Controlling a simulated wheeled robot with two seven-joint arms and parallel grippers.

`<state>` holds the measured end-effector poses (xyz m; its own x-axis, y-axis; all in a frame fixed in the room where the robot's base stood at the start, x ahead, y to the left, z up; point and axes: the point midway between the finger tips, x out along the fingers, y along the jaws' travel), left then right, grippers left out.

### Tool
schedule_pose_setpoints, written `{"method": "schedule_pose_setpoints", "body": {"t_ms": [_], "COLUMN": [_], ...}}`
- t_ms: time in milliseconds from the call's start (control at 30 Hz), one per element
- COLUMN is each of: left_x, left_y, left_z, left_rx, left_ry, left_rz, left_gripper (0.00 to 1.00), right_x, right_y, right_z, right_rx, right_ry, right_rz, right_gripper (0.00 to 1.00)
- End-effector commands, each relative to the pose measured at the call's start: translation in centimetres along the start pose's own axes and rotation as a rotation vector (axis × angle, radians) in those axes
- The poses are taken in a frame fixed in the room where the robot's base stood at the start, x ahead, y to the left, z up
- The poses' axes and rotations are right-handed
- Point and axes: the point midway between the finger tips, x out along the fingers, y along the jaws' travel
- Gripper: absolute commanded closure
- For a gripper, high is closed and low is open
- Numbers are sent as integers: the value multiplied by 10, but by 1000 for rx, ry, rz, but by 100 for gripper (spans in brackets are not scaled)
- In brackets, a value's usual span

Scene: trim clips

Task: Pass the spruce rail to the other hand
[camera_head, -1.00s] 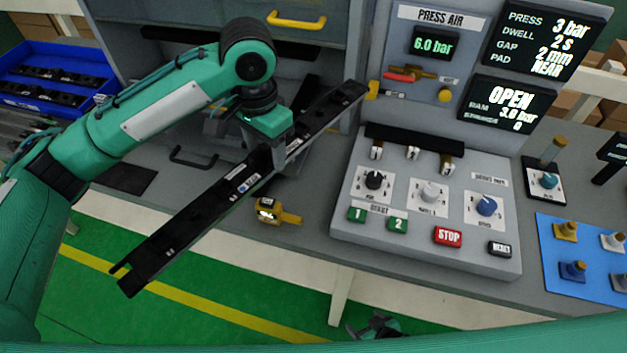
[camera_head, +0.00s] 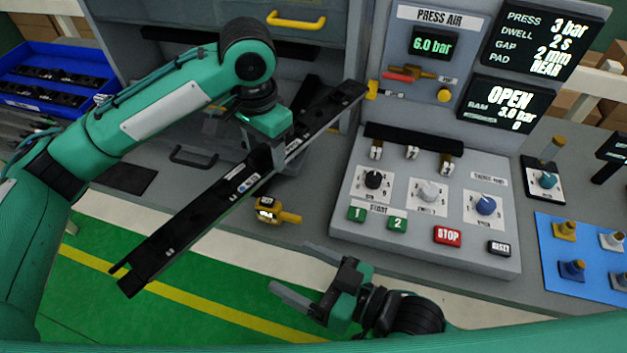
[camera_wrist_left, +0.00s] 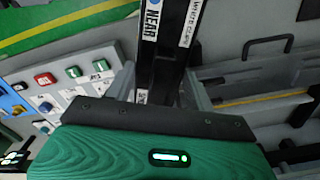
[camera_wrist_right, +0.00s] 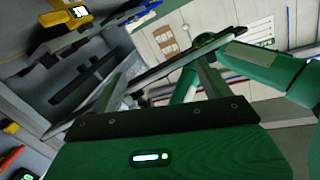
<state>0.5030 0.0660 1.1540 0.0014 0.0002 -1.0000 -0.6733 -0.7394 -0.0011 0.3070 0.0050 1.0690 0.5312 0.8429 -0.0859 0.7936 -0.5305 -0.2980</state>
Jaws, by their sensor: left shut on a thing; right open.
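The spruce rail, a long black bar with small white labels (camera_head: 205,213), slants from lower left to upper right in the head view. My left gripper (camera_head: 279,152) is shut on it a little past its middle, holding it above the bench. The rail also shows between the left fingers in the left wrist view (camera_wrist_left: 165,50), with a "NEAR" label. My right gripper (camera_head: 292,268) is open and empty, below and to the right of the rail's lower part, apart from it. In the right wrist view its fingers (camera_wrist_right: 155,90) stand apart and the rail (camera_wrist_right: 160,60) crosses beyond them.
A yellow handheld device (camera_head: 270,211) lies on the bench just right of the rail. The press control panel (camera_head: 425,240) with buttons and knobs stands to the right. A blue bin (camera_head: 50,80) sits at the far left. A blue mat (camera_head: 590,265) with knobs lies far right.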

Motion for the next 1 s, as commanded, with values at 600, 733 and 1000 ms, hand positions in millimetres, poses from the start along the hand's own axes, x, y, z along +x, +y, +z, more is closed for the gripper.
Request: {"method": "schedule_pose_setpoints", "body": {"t_ms": [600,733,1000], "left_x": [0,0,0], "left_y": [0,0,0], "left_z": [0,0,0], "left_rx": [0,0,0], "left_ry": [1,1,1], "left_rz": [0,0,0], "left_gripper": [78,78,78], "right_x": [39,53,101], "right_y": [78,80,85], "right_z": [-117,-119,-126], "right_rx": [-298,-297,-296], "right_ry": [110,112,112], "right_rz": [133,133,132], "right_gripper": [20,20,20]}}
